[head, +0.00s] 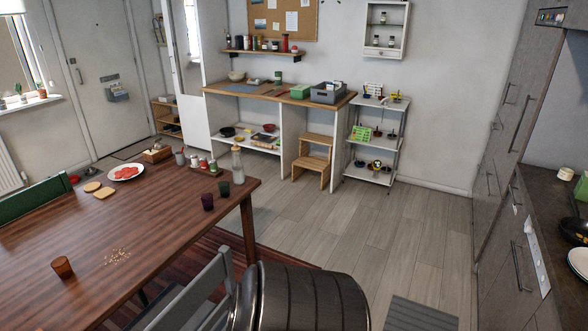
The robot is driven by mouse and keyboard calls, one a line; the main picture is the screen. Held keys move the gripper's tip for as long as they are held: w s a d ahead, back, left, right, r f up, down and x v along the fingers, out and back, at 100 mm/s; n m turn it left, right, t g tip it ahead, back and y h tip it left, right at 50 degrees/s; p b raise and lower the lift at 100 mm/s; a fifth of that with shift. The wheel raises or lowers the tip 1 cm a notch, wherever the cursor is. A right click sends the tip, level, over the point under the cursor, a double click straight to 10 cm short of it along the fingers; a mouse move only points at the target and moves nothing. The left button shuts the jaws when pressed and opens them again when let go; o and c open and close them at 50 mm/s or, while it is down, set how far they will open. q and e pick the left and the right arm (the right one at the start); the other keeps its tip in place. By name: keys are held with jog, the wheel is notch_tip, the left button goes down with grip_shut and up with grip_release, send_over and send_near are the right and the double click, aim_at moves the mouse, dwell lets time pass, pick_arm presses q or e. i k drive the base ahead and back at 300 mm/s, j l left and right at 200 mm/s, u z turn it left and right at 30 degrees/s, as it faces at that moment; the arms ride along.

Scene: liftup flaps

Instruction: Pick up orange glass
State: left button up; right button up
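The orange glass (62,267) is a small orange-brown tumbler. It stands upright on the near left part of the wooden dining table (160,235), to the left of a scatter of small crumbs. Neither of my grippers shows in the head view, and nothing is touching the glass.
Two dark glasses (208,201), a clear bottle (238,165), small shakers and a white plate with red slices (126,173) stand at the table's far side. A grey chair (205,285) is at its right edge. Open grey floor (350,240) lies right of the table.

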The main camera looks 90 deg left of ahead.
aim_at(61, 266)
jog(key=u, duration=4.4)
jog(key=l+z, duration=0.2)
jog(key=l, duration=0.15)
